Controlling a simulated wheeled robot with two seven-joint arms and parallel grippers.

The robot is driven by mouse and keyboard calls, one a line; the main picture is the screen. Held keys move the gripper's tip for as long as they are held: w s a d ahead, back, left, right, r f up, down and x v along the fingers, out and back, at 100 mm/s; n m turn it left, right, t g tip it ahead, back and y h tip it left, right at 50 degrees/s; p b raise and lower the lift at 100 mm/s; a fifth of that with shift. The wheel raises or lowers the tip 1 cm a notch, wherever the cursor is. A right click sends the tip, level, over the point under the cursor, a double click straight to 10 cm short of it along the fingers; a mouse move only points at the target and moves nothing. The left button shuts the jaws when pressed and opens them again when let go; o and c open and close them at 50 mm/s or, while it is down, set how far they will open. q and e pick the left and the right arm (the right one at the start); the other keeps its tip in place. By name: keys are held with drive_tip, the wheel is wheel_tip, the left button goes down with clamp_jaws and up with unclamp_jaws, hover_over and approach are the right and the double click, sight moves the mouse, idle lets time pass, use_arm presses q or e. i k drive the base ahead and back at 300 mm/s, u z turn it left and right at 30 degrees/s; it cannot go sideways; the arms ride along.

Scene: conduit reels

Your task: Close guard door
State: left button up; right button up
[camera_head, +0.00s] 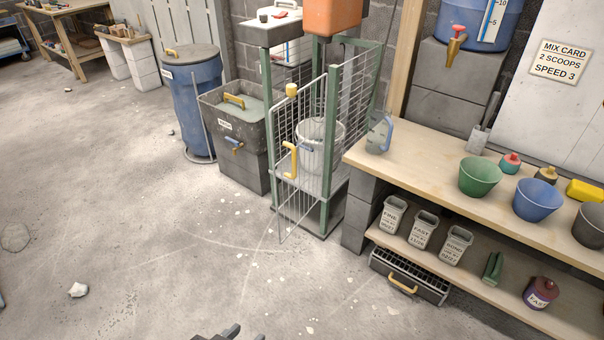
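The guard door (302,112) is a grey wire-mesh panel on the front of a green-posted cage. It has a yellow pull handle (290,161) and a yellow knob (292,90) at its top. The door appears ajar: its lower free corner stands out over the floor, in front of the cage base. A white bucket (319,146) stands inside the cage, partly behind the mesh. My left gripper (247,333) shows only as dark fingertips at the bottom edge, well short of the door. Its tips look apart with nothing between them. My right gripper is not in view.
A grey bin (236,150) and a blue drum (193,100) stand left of the cage. A wooden workbench (420,160) with bowls and tubs runs along the right. The floor before the door is open, with small chips and a pale stone (78,290).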

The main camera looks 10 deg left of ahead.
sight(292, 91)
drive_tip(key=u, duration=0.65)
drive_tip(key=i, duration=1.05)
drive_tip(key=u, duration=0.1)
